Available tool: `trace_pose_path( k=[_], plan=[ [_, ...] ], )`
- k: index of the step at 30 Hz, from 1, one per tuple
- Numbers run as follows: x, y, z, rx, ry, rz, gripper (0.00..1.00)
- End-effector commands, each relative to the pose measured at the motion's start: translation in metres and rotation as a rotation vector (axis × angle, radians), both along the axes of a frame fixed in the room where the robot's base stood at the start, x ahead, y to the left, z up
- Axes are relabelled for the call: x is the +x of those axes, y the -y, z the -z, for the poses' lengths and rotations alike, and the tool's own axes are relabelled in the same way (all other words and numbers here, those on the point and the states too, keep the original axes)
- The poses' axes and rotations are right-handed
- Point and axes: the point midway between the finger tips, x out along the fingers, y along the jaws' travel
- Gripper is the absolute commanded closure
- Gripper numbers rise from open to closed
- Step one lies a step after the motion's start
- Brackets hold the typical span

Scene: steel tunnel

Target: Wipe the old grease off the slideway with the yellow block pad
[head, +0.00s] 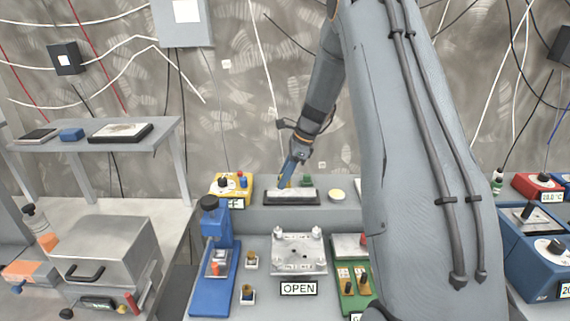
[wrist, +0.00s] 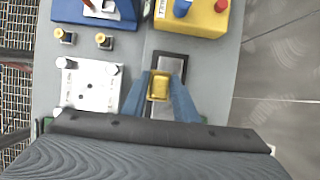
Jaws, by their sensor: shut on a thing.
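My gripper (head: 286,181) reaches down at the back of the bench, with its blue fingers shut on the yellow block pad (wrist: 159,86). In the wrist view the pad sits between the two fingertips, over the slideway (wrist: 171,62). The slideway is a dark-edged slab with a grey top, and it also shows in the head view (head: 300,198), just under the fingers. Whether the pad touches its surface I cannot tell. The pad and fingers cover part of the top, and no grease can be made out clearly on the rest.
A yellow control box (head: 229,188) stands close left of the slideway, and a round pale disc (head: 337,195) lies to its right. In front are a metal plate with posts (head: 299,254), a blue press (head: 212,262) and a green board (head: 353,276). A shelf (head: 165,136) stands left.

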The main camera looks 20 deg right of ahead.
Motion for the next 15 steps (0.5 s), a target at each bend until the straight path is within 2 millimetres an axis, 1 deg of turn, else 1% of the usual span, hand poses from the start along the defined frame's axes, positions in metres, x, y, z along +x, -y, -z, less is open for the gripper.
trace_pose_path(
  k=[1, 9, 15],
  plan=[
    [0.000, 0.000, -0.007, 0.000, 0.001, -0.001, 0.94],
    [0.000, -0.002, -0.032, -0.001, 0.001, -0.004, 0.94],
    [0.000, -0.002, -0.041, 0.000, 0.001, -0.004, 0.94]
  ],
)
